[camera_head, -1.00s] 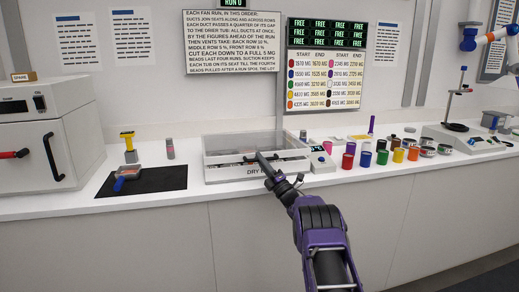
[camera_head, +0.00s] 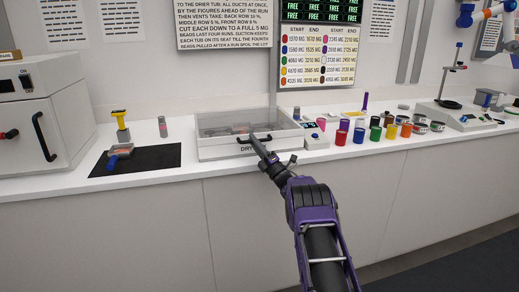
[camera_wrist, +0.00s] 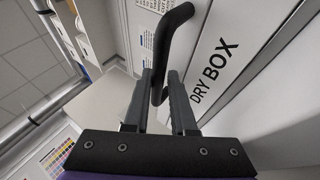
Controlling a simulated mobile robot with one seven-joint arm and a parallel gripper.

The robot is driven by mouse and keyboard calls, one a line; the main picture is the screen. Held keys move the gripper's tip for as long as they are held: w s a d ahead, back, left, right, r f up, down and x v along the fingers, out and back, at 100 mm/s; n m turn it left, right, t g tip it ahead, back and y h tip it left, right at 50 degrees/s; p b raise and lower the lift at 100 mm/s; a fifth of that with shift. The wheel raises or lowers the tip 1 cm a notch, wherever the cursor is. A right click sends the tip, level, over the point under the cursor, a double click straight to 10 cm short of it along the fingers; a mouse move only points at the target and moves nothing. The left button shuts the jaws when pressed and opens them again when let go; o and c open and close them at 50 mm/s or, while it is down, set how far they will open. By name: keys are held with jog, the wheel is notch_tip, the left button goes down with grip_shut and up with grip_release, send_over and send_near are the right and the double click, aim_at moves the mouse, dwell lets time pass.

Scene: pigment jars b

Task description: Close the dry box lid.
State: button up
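The dry box (camera_head: 222,151) stands on the counter as a low white box with a clear, white-framed lid (camera_head: 225,122). The lid lies flat or nearly flat over it; I cannot tell whether it is fully seated. Its dark handle (camera_head: 242,142) is at the front. In the wrist view the handle (camera_wrist: 165,38) is a curved black bar in front of the panel lettered DRY BOX (camera_wrist: 222,68). My gripper (camera_head: 254,140) reaches it from the front right. In the wrist view my gripper (camera_wrist: 160,85) has its fingers close on both sides of the bar, with little gap showing.
A small device (camera_head: 317,142) stands right beside the box, then several coloured jars (camera_head: 341,137). A black mat (camera_head: 140,163) with tools lies to the left, next to a white oven (camera_head: 25,125). The counter's front edge runs just before the box.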

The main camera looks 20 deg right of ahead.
jog(key=v, duration=1.7)
jog(key=shift+s+p, duration=0.15)
jog(key=shift+p, duration=0.25)
jog(key=shift+f, duration=0.1)
